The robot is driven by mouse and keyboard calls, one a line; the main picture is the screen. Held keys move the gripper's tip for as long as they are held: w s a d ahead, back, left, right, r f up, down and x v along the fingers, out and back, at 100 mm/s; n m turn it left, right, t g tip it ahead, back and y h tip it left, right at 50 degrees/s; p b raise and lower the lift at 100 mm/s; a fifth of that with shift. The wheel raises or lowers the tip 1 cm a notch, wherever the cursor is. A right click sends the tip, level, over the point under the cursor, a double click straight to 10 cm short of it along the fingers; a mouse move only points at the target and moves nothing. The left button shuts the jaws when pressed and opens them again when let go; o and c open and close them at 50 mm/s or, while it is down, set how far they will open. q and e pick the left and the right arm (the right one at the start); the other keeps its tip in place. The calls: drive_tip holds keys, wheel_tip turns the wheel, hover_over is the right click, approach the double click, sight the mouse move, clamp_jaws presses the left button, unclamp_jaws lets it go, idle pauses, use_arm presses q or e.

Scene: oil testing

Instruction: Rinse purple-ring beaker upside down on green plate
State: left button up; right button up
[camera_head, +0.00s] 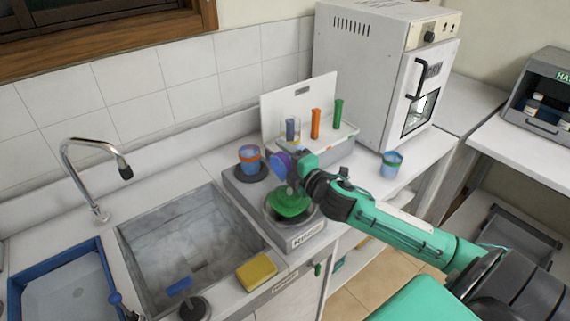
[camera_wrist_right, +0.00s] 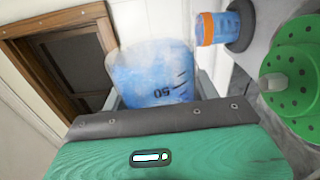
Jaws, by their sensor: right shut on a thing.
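The purple-ring beaker (camera_head: 279,164) is in my right gripper (camera_head: 297,170), held on its side above the rinser, with its purple end toward the left. In the wrist view the blue, see-through beaker (camera_wrist_right: 155,75) sits between the jaws; its purple ring cannot be made out there. The green plate (camera_head: 290,204) is a round disc on the rinser, below the gripper and apart from the beaker. In the wrist view the green plate (camera_wrist_right: 300,98) shows dark holes and a pale nozzle at its left edge. My left gripper is not in view.
A green-ring beaker (camera_head: 391,166) stands to the right, near the white oven (camera_head: 366,80). A rack (camera_head: 335,140) with tubes is behind. The sink (camera_head: 185,240) and yellow sponge (camera_head: 257,272) are left.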

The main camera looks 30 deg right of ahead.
drive_tip(key=n, duration=0.4)
drive_tip(key=shift+r+n, duration=0.1)
drive_tip(key=shift+n, duration=1)
drive_tip(key=n+p, duration=0.1)
drive_tip(key=n, duration=0.3)
drive_tip(key=shift+d+r, duration=0.1)
drive_tip(key=n+p, duration=0.4)
drive_tip(key=n, duration=0.3)
drive_tip(key=shift+p, duration=0.4)
wheel_tip(320, 180, down, 6)
drive_tip(key=b, duration=0.5)
drive_tip(key=shift+r, duration=0.1)
drive_tip(key=shift+f+b, duration=0.3)
drive_tip(key=shift+f, duration=0.2)
